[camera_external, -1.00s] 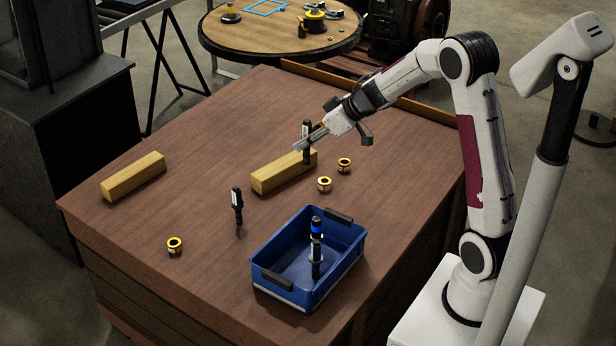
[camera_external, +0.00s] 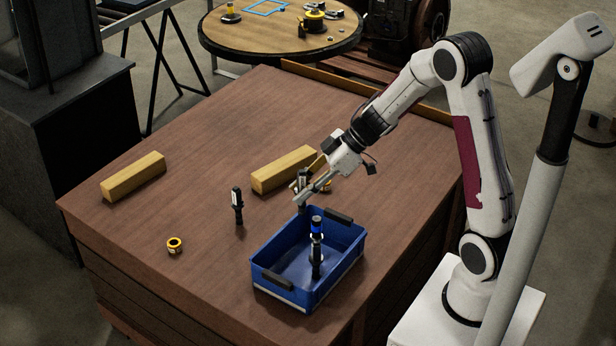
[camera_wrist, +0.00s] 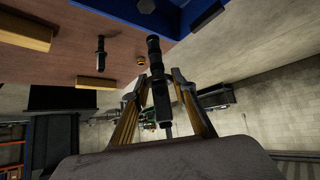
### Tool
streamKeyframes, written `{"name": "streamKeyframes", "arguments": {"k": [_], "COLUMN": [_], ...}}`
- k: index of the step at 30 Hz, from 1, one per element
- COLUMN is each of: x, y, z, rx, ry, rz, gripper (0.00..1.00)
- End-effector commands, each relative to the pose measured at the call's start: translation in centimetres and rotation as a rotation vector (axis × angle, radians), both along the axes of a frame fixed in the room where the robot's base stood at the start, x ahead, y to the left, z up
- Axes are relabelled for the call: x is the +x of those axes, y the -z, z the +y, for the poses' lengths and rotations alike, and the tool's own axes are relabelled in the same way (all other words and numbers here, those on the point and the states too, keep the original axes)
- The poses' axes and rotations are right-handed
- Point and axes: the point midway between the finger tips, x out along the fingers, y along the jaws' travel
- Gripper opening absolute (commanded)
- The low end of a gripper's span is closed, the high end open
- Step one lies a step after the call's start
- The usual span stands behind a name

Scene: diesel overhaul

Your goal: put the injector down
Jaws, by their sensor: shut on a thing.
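My gripper (camera_external: 303,192) is shut on a black injector (camera_external: 302,177) and holds it near the far left corner of the blue bin (camera_external: 284,297). In the wrist view the held injector (camera_wrist: 155,62) sits between the two fingers (camera_wrist: 160,95), and part of the bin (camera_wrist: 120,8) shows at the top edge. A second injector, with a blue band (camera_external: 316,229), stands upright in the bin. A third injector (camera_external: 238,206) stands on the table left of the bin; it also shows in the wrist view (camera_wrist: 100,54).
Two wooden blocks lie on the table, one at left (camera_external: 133,177) and one behind my gripper (camera_external: 275,174). A yellow ring (camera_external: 175,245) lies at front left. Other rings are largely hidden by my gripper.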

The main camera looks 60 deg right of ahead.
Motion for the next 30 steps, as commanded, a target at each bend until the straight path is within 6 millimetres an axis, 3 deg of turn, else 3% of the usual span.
{"name": "streamKeyframes", "arguments": {"k": [14, 30], "x": [0.0, 0.0], "y": [0.7, 7.3], "z": [0.0, 0.0], "rx": [0.003, 0.003], "ry": [0.003, 0.003], "rz": [0.001, 0.003], "gripper": [0.0, 0.0]}}
